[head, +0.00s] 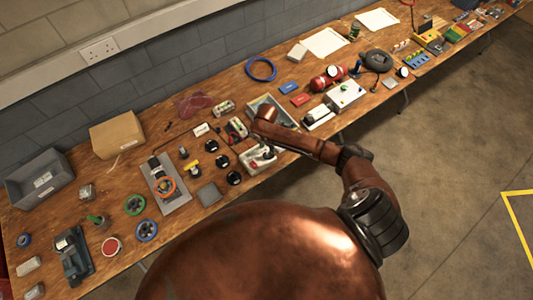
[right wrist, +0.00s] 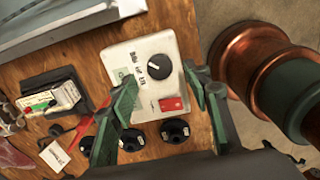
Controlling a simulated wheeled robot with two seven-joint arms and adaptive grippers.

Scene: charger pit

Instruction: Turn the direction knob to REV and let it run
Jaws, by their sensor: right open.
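A pale control box (right wrist: 148,50) lies on the wooden bench under my right gripper. It also shows in the head view (head: 259,166), partly hidden by my arm. On its face is a black round knob (right wrist: 159,67) with a white pointer mark toward the picture's left. A red switch (right wrist: 172,104) sits near the box's lower edge. My right gripper (right wrist: 160,80) is open, with green-grey fingers on either side of the knob and switch area. Contact with the knob cannot be told. My left gripper is not in view.
Black round parts (right wrist: 175,131) lie close beside the box. A small meter-like unit (right wrist: 52,98) and a grey tray (right wrist: 60,32) are nearby. The bench (head: 60,200) is crowded with tools, a cardboard box (head: 117,134) and a grey bin (head: 40,180).

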